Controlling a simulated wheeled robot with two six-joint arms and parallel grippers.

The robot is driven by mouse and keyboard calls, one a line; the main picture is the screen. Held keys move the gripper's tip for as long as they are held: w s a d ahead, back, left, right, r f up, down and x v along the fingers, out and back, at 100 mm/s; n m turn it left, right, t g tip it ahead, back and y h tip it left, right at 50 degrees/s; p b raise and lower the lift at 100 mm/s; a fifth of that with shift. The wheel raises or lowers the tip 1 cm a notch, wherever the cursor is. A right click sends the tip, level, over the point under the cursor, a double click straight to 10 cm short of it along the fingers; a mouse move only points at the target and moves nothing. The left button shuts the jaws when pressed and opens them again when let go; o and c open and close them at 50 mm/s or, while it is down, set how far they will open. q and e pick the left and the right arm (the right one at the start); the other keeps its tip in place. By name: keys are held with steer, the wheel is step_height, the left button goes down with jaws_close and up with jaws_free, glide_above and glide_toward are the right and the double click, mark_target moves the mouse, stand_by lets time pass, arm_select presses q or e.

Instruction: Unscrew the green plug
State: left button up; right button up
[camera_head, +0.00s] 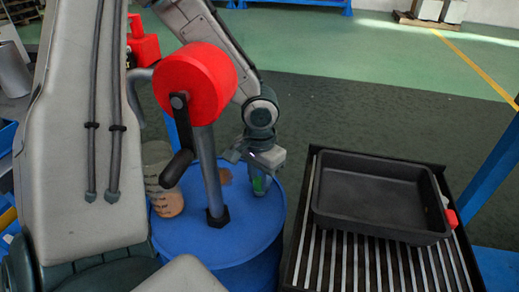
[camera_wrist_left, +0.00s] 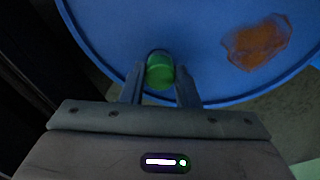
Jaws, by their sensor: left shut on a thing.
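The green plug (camera_wrist_left: 160,68) sits on top of the blue barrel (camera_wrist_left: 105,25), near its rim, between the two fingers of my left gripper (camera_wrist_left: 160,84). The fingers are shut on its sides. In the head view my left gripper (camera_head: 261,187) points down at the right part of the barrel top (camera_head: 245,225), with a bit of green showing between its fingers. How far the plug is turned out of its hole cannot be told. My right gripper is not in view.
A red hand pump (camera_head: 195,85) with a crank stands on the barrel, left of my gripper. A tan container (camera_head: 163,180) stands at the barrel's left. A rusty stain (camera_wrist_left: 257,42) marks the lid. A black tray (camera_head: 380,195) lies on a slatted stand (camera_head: 330,262) at right.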

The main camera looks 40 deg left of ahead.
arm_select(q)
steer(key=shift+n, duration=0.3)
steer(key=o, duration=1.1)
steer(key=shift+f, duration=0.1)
steer(key=shift+c, duration=0.7)
